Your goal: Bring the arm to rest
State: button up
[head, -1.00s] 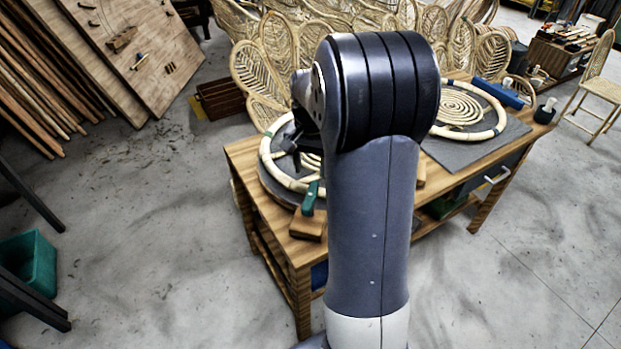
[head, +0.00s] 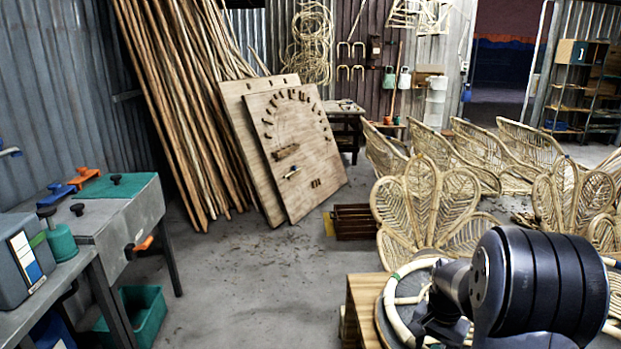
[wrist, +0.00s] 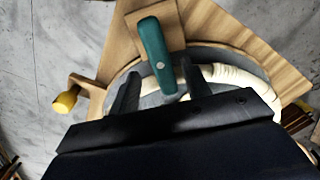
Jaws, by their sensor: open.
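My arm shows at the lower right of the head view, bent over the wooden workbench (head: 361,300). My gripper (head: 440,326) hangs in front of the arm's dark joint, partly cut off by the lower edge. In the wrist view my gripper (wrist: 161,84) has its two dark fingers spread apart with nothing held. A green-handled tool (wrist: 154,50) lies on a wooden block beyond the fingertips, its lower end reaching between them in the picture. A pale rattan ring (wrist: 248,86) on a grey disc lies beneath; it also shows in the head view (head: 396,318).
A grey metal bench (head: 110,215) with clamps stands at left, with a green bin (head: 136,318) below. Rattan poles (head: 185,110) and a pegged board (head: 300,150) lean at the back. Woven rattan panels (head: 430,205) stand behind the workbench.

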notch_tip(320, 180, down, 4)
jog(key=shift+r, duration=0.25)
jog(key=shift+r, duration=0.1)
